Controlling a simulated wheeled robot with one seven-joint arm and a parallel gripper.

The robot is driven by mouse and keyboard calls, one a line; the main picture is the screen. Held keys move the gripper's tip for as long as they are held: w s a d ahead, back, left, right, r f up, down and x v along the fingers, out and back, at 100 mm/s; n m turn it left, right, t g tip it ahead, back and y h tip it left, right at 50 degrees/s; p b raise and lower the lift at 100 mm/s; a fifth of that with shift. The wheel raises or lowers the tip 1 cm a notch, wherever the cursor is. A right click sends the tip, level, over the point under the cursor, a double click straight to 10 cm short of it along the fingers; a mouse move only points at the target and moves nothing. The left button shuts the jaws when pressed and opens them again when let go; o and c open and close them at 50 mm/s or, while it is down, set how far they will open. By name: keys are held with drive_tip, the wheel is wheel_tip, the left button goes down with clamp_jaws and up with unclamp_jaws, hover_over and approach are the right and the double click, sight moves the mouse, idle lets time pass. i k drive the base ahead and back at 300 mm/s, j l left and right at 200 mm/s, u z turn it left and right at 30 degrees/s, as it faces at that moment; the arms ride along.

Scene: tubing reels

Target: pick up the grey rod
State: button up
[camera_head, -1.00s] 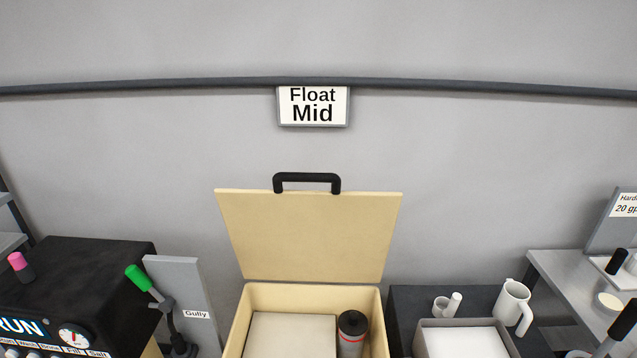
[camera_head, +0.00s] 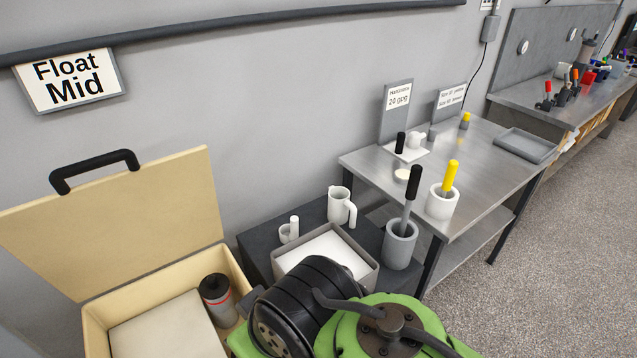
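A grey rod (camera_head: 407,217) with a thick black grip stands nearly upright in a grey cup (camera_head: 401,246). Its lower end is hidden inside the cup, which stands near the left front corner of a steel table. I cannot be sure this is the only grey rod here, as small pieces on the tables are hard to make out. My gripper's fingers are not in view. A green and black jointed body, which may be part of my arm, fills the bottom centre, in front of and below the cup.
A white cup (camera_head: 439,204) with a yellow-gripped rod stands right of the grey cup on the steel table (camera_head: 480,175). A grey bin (camera_head: 372,278), a white jug (camera_head: 341,206) and an open-lidded cream box (camera_head: 95,318) are left. Open floor (camera_head: 560,260) lies right.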

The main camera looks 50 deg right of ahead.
sight(416, 173)
drive_tip(key=z, duration=2.25)
drive_tip(key=u, duration=2.65)
drive_tip(key=z, duration=2.65)
drive_tip(key=u, duration=0.15)
drive_tip(key=i+l, duration=0.05)
drive_tip(key=l, duration=0.05)
